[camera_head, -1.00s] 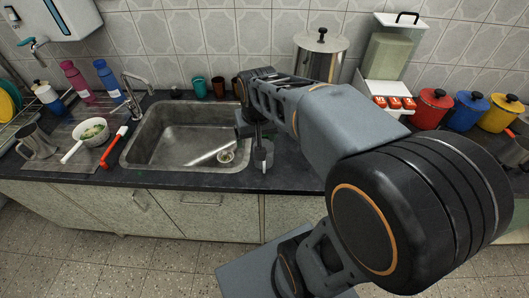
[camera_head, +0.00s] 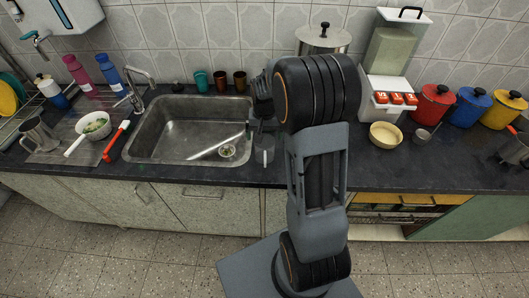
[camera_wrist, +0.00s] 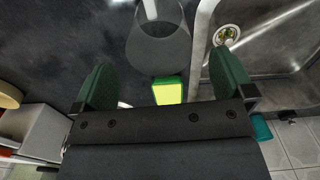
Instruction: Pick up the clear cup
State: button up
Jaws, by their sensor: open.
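The clear cup (camera_head: 264,157) stands on the dark counter just right of the sink, partly hidden by my arm and gripper. In the wrist view the clear cup (camera_wrist: 160,45) is see-through grey, with a pale handle pointing to the top edge. My gripper (camera_wrist: 164,78) is open, its two green fingers wide apart. The cup lies beyond the fingertips, roughly centred between them, and nothing is held. In the head view my gripper (camera_head: 254,128) is close to the cup, mostly hidden behind my arm.
The steel sink (camera_head: 190,130) is left of the cup. A yellow-green block (camera_wrist: 167,90) lies near the cup in the wrist view. Several small cups (camera_head: 220,83) stand behind the sink. A cream bowl (camera_head: 385,136) and coloured pots (camera_head: 468,110) are to the right.

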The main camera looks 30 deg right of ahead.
aim_at(265, 145)
jog(key=shift+s+f+p, duration=0.2)
jog(key=shift+f+p, duration=0.2)
jog(key=shift+f, duration=2.4)
jog(key=shift+c, duration=0.5)
jog(key=c, duration=0.9)
